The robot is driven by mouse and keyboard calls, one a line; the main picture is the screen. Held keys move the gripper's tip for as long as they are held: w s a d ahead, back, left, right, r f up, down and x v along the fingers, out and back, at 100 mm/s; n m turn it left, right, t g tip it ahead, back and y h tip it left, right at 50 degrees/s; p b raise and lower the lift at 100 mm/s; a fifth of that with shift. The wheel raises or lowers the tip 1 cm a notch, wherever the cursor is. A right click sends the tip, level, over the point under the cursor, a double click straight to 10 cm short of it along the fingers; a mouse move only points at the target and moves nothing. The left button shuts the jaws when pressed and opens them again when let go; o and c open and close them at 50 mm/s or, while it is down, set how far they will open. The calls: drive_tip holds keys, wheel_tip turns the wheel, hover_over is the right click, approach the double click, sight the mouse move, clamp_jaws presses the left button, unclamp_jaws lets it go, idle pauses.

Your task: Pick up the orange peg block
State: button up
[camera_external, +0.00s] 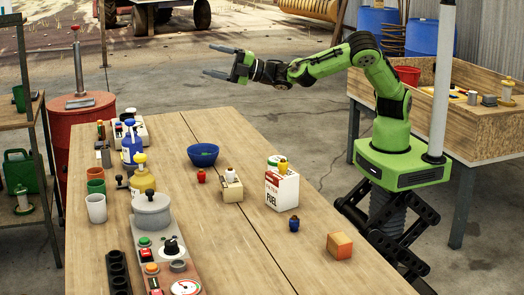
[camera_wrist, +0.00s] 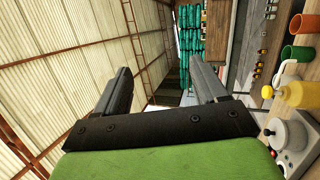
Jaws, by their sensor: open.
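An orange block (camera_external: 339,246) sits on the wooden table (camera_external: 240,240) near its right edge, close to the front, in the external view. It looks like a plain box, and I cannot make out a peg on it. My gripper (camera_external: 217,62) is open and empty, raised beyond the table's far end and pointing left, far from the block. In the wrist view, my gripper (camera_wrist: 162,70) has its two fingers spread with nothing between them. The block does not show in the wrist view.
A small blue jar (camera_external: 294,224) stands just left of the block, with a white fuel filter box (camera_external: 281,190) behind. A beige block (camera_external: 230,189), a red jar (camera_external: 201,176) and a blue bowl (camera_external: 203,155) stand farther back. Cups, bottles and a control panel (camera_external: 165,255) line the left side.

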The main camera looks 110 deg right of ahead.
drive_tip(key=w+a+n+t+y, duration=0.2)
drive_tip(key=a+n+y, duration=0.65)
drive_tip(key=a, duration=0.25)
drive_tip(key=n+g+y, duration=1)
drive_tip(key=n+g, duration=1.3)
drive_tip(key=n, duration=0.7)
hover_over(338, 235)
drive_tip(key=d, duration=0.3)
wheel_tip(338, 235, down, 25)
wheel_tip(338, 235, down, 8)
drive_tip(key=b, duration=0.6)
drive_tip(key=shift+r, duration=0.1)
drive_tip(key=x, duration=0.3)
drive_tip(key=shift+r, duration=0.35)
